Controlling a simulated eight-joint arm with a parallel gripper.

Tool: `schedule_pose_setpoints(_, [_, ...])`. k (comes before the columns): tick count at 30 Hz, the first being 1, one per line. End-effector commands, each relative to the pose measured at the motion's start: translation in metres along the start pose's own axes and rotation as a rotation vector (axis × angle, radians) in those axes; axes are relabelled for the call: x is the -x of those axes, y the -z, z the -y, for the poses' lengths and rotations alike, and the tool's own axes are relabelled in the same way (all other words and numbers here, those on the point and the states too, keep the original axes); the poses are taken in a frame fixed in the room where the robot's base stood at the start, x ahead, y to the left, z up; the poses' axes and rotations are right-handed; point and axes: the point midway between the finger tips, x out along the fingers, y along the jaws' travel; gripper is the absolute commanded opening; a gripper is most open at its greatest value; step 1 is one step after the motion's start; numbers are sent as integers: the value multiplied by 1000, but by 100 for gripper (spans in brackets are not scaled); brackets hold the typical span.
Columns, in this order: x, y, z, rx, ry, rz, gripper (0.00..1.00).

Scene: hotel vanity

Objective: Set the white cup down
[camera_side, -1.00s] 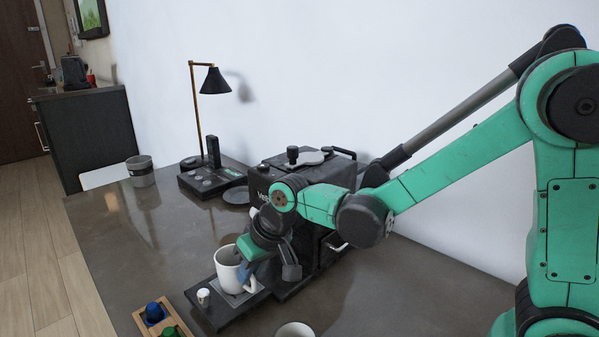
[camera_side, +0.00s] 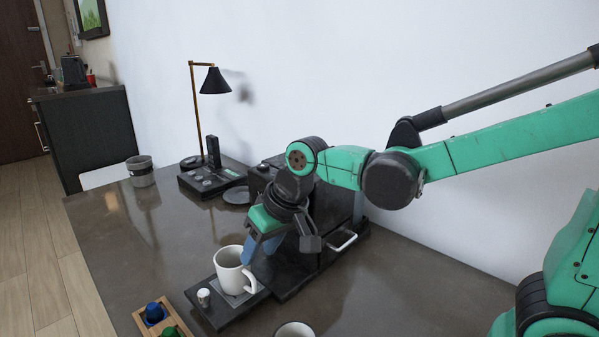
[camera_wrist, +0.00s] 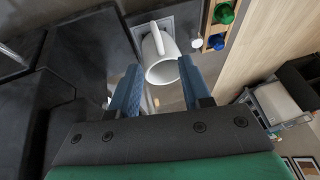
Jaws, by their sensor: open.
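The white cup (camera_side: 231,271) stands upright on the grey plate of the coffee machine's black base tray (camera_side: 222,314). Its handle points right in the side view. My gripper (camera_side: 258,251) is just above and to the right of the cup, apart from it. In the wrist view my gripper's two blue fingers (camera_wrist: 157,88) are spread wide and empty. The cup (camera_wrist: 160,58) shows beyond and between the fingertips there, with its handle towards the top of that picture.
A wooden box with blue and green capsules (camera_side: 155,314) lies left of the tray. Another white cup (camera_side: 295,329) is at the bottom edge. The black coffee machine (camera_side: 335,207) stands behind my gripper. A grey canister (camera_side: 140,171) and a lamp (camera_side: 214,82) stand farther back.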

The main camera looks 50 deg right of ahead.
Motion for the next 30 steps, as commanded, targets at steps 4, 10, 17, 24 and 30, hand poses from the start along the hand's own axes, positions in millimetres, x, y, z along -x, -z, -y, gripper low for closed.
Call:
schedule_pose_setpoints(4, [28,0,0,-1,0,0,43])
schedule_pose_setpoints(10, [53,0,0,-1,0,0,43])
schedule_pose_setpoints(17, [64,-9,-11,4,-18,-31,43])
schedule_pose_setpoints(24, [57,-48,-57,43,-116,-178,43])
schedule_pose_setpoints(30, [52,-62,-71,65,-156,-226,43])
